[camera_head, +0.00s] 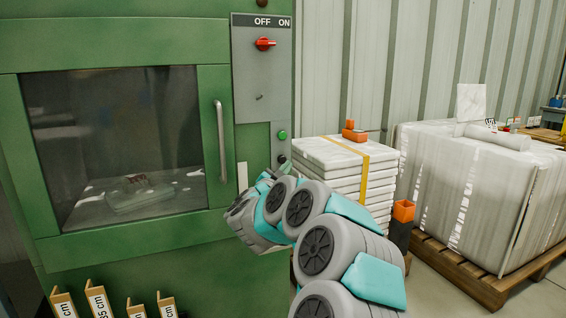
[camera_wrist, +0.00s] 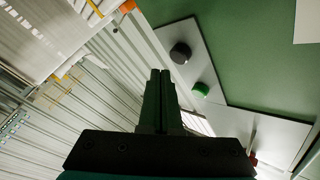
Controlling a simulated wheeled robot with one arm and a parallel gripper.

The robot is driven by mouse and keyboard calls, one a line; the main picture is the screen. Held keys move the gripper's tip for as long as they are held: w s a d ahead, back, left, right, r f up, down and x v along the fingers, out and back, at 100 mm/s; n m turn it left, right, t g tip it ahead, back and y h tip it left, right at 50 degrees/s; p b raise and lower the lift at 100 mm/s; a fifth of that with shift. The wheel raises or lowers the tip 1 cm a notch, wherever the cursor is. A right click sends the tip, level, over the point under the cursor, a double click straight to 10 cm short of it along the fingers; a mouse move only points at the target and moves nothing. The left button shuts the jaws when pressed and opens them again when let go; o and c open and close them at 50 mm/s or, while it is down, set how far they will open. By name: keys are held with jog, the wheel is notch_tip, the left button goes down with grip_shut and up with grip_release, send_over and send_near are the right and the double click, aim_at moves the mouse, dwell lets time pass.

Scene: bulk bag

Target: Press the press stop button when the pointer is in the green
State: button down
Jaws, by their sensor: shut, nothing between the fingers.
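The green press cabinet (camera_head: 130,258) has a grey control panel (camera_head: 262,90) on its right side. A green button (camera_head: 282,134) sits low on the panel, with a black button (camera_head: 282,158) below it. The wrist view also shows the black button (camera_wrist: 180,53) and the green button (camera_wrist: 200,90). No label tells which is the stop button. My gripper (camera_wrist: 160,72) is shut and empty, its tips to the left of both buttons in the wrist view, apparently apart from them. A pointer or green zone cannot be made out.
A red switch (camera_head: 264,43) under OFF/ON lettering is higher on the panel. A door handle (camera_head: 221,140) stands out beside the window. Stacked white bags (camera_head: 345,155) and a wrapped pallet load (camera_head: 470,190) are to the right. Brown angle pieces (camera_head: 97,300) stand at lower left.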

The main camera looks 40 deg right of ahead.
jog(key=s, duration=0.2)
jog(key=s+a, duration=0.1)
jog(key=s, duration=0.1)
jog(key=shift+b, duration=0.4)
dwell(0.5)
